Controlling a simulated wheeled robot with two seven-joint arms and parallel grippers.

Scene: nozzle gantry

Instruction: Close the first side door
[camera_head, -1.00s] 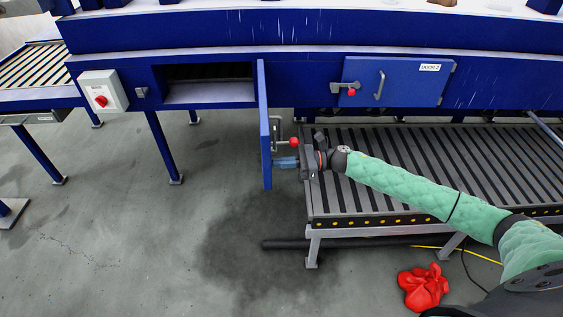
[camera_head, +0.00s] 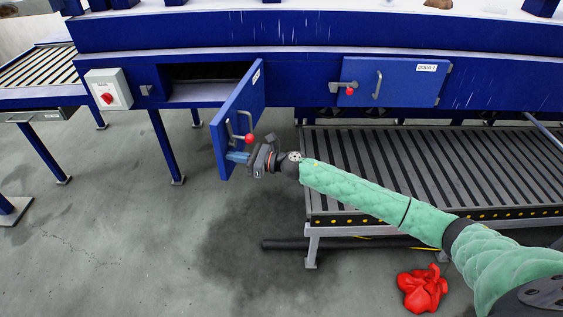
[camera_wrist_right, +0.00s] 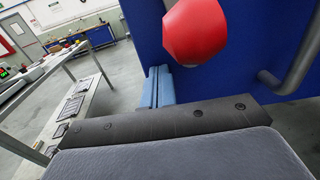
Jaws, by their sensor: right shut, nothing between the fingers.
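The first side door (camera_head: 240,115) is a blue panel standing partly open, swung out from its dark opening (camera_head: 208,82) in the blue gantry. It has a metal pull handle and a latch with a red knob (camera_head: 249,137). My right gripper (camera_head: 237,157) is shut and empty, its blue fingers at the outer face of the door near its free edge, below the red knob. In the right wrist view the fingers (camera_wrist_right: 158,88) are together against or very near the blue door (camera_wrist_right: 235,80), with the red knob (camera_wrist_right: 195,30) close above. My left gripper is not in view.
A second door (camera_head: 395,82) labelled DOOR 2 is shut at right. A slatted conveyor (camera_head: 410,160) stands below it, under my right arm. A switch box (camera_head: 108,90) with a red knob is left of the opening. A red cloth-like heap (camera_head: 422,289) lies on the floor.

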